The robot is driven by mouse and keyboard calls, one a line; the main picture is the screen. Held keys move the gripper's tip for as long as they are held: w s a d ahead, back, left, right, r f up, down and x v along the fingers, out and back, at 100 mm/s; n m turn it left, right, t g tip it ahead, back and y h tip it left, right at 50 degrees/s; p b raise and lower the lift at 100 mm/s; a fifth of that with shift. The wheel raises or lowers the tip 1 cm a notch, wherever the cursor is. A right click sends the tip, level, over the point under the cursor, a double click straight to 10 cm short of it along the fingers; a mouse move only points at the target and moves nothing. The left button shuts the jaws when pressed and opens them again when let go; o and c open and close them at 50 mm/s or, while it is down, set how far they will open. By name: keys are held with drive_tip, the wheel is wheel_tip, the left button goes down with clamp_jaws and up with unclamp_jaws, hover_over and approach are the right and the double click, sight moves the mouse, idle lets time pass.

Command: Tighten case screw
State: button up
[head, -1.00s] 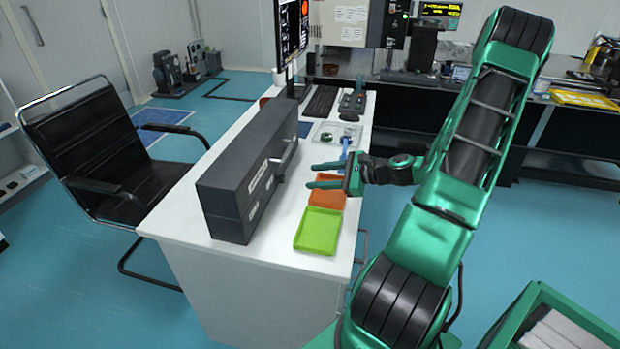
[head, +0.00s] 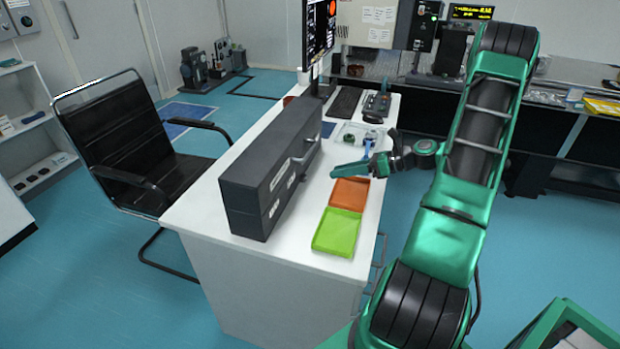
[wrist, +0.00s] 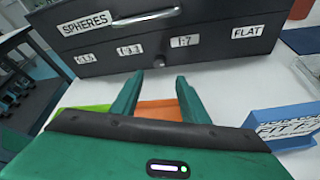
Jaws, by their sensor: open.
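A dark grey case (head: 272,165) stands on the white desk, its labelled front facing my gripper. In the wrist view the case (wrist: 215,45) shows a metal handle and labels such as "SPHERES" and "FLAT". A small round silver knob or screw head (wrist: 159,63) shows low on the case front, roughly in line with the gap between my fingers; I cannot tell if it is the case screw. My gripper (wrist: 155,92) is open and empty, apart from the case. In the head view my gripper (head: 350,170) hovers by the orange tray, one finger mostly hiding the other.
An orange tray (head: 349,193) and a green tray (head: 337,232) lie before the case. A blue lettered box (wrist: 283,126) stands right of my gripper in the wrist view. A clear tray, keyboard (head: 345,103) and monitor are farther back. A black chair (head: 120,150) stands left.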

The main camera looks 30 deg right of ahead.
sight(306, 177)
drive_tip(key=x, duration=1.1)
drive_tip(key=shift+d, duration=0.1)
clamp_jaws()
